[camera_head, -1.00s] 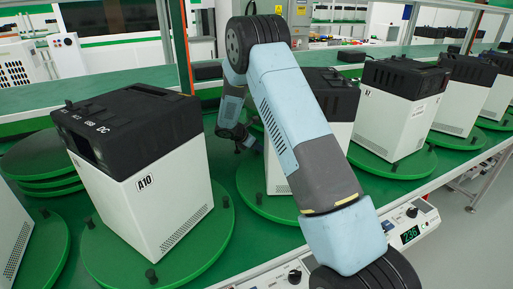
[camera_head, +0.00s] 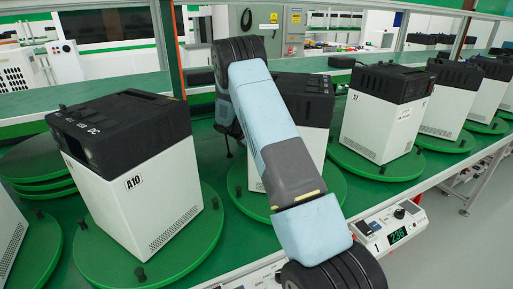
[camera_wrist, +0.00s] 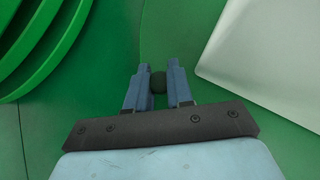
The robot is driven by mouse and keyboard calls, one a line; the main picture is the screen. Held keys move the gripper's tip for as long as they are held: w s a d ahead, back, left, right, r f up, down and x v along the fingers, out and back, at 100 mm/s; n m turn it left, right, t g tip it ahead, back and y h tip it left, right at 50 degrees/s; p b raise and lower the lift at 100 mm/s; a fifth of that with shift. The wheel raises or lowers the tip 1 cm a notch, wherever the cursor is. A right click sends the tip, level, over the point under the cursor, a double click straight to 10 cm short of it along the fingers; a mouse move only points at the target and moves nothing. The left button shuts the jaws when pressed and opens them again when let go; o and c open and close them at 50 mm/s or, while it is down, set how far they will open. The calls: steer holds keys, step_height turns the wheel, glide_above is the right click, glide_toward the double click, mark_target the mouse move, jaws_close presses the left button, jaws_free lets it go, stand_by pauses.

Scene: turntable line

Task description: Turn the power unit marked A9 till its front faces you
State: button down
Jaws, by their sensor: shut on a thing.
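My gripper (camera_wrist: 159,84) is shut on a dark peg (camera_wrist: 158,82), which shows between its blue fingers in the wrist view. A white casing (camera_wrist: 265,50) stands to the right of the fingers, apart from them. In the head view my arm crosses in front of a white power unit with a black top (camera_head: 306,91), on a green turntable (camera_head: 334,188). The arm covers much of its near side, and I cannot read any A9 mark. My fingers are hidden behind the arm there.
A unit marked A10 (camera_head: 150,208) stands on its own turntable at left. Another unit (camera_head: 376,130) stands right of my arm, with more beyond. Green discs (camera_head: 38,166) are stacked at far left. A control box with a display (camera_head: 392,236) is on the front edge.

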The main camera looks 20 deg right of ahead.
steer(key=c, duration=1.3)
jaws_free()
steer(key=shift+a, duration=0.1)
steer(key=v, duration=1.3)
steer(key=shift+w+a+r, duration=0.1)
steer(key=shift+a+r, duration=0.1)
steer(key=shift+a, duration=0.1)
steer(key=shift+c, duration=0.5)
